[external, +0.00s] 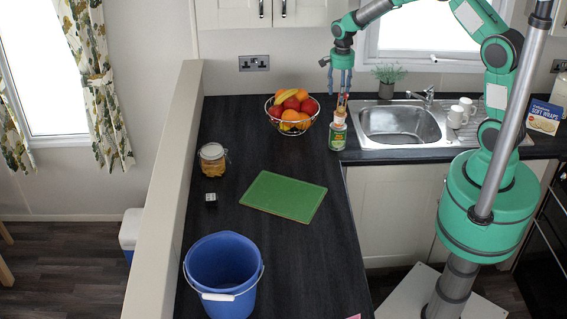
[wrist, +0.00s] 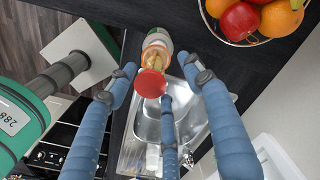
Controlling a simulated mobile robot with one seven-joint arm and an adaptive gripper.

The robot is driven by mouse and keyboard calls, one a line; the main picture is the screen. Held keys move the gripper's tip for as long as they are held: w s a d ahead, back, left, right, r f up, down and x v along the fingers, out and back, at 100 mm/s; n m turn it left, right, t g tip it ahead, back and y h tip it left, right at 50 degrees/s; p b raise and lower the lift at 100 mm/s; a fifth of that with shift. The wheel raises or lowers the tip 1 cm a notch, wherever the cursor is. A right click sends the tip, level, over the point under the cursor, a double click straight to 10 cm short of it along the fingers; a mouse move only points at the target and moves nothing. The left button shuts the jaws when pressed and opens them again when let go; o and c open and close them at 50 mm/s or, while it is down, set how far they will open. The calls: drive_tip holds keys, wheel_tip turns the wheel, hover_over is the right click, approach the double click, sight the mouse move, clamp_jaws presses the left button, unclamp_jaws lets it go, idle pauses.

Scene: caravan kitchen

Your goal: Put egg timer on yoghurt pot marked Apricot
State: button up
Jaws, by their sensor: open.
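My gripper (external: 341,84) is open, its blue fingers pointing down above a jar-like item (external: 338,133) at the sink's left edge. This item has a pale label and green on its body. I cannot make out any pot marked Apricot; no such lettering is legible.
A fruit bowl (external: 292,124) stands just left of the jar-like item, and the sink (external: 400,137) is to its right. A clip-top glass jar (external: 213,160), green board (external: 262,204) and blue bucket (external: 222,272) are on the left counter.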

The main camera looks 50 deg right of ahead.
wheel_tip(320, 180, up, 10)
drive_tip(key=shift+b, duration=0.45)
idle(0.5)
drive_tip(key=s+a+r+n+t, duration=0.35)
drive_tip(key=s+r+n, duration=0.35)
drive_tip(key=s+r, duration=1.1)
drive_tip(key=s+a+n+t, duration=0.1)
drive_tip(key=s+n, duration=0.3)
drive_tip(key=s, duration=0.7)
drive_tip(key=s+a+r+n+t, duration=0.1)
drive_tip(key=s+n, duration=0.3)
drive_tip(key=s, duration=0.8)
drive_tip(key=shift+a+r, duration=0.15)
drive_tip(key=shift+a, duration=0.7)
